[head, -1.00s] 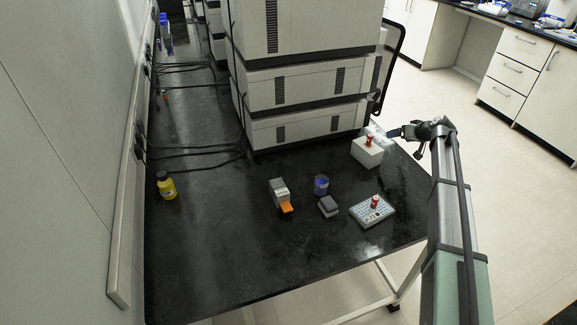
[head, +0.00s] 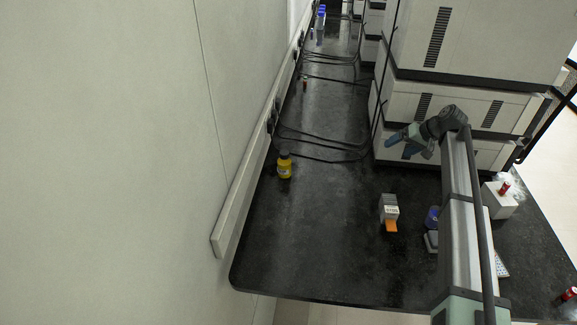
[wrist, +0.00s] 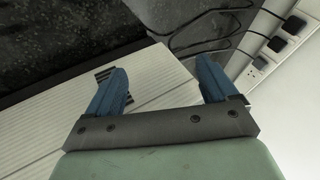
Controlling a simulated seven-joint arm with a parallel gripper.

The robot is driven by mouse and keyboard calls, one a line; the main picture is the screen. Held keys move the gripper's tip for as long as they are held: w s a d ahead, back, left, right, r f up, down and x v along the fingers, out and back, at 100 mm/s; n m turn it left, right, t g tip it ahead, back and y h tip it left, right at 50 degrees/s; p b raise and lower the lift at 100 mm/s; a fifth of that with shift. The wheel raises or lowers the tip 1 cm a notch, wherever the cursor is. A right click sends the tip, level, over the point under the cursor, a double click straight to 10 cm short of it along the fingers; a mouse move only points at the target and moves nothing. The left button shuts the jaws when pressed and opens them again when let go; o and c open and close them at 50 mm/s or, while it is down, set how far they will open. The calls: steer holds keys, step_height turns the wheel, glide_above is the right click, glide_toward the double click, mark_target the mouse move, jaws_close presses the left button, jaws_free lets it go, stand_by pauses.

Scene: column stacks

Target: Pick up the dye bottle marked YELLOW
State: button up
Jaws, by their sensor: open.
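A yellow bottle with a black cap (head: 285,167) stands upright on the black bench near the wall, left of centre in the head view. Its label is too small to read. My gripper (head: 398,146) is well to the right of the bottle, raised in front of the stacked instruments. In the wrist view, my gripper's blue fingers (wrist: 160,82) are wide apart with nothing between them. The bottle does not show in the wrist view.
Stacked white instruments (head: 457,105) stand behind my gripper. Black cables (head: 325,145) cross the bench behind the bottle. A grey box with an orange front (head: 389,212) stands to the bottle's right. A white block (head: 500,200) and a red item (head: 568,293) are at right.

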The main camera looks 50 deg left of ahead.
steer(key=s+a+r+n+h, duration=0.2)
steer(key=s+a+n+h, duration=0.15)
steer(key=s+a, duration=1.15)
step_height(320, 180, up, 5)
steer(key=n+t+h, duration=0.1)
steer(key=n+h, duration=0.1)
steer(key=h, duration=0.2)
glide_above(284, 159)
steer(key=w+a, duration=0.1)
steer(key=w, duration=0.1)
steer(key=shift+y, duration=0.25)
steer(key=f, duration=0.9)
steer(key=shift+s, duration=0.25)
steer(key=shift+s+a+f, duration=0.1)
steer(key=shift+f, duration=1.15)
steer(key=shift+s+f, duration=0.1)
steer(key=shift+f, duration=1.15)
steer(key=c, duration=1.2)
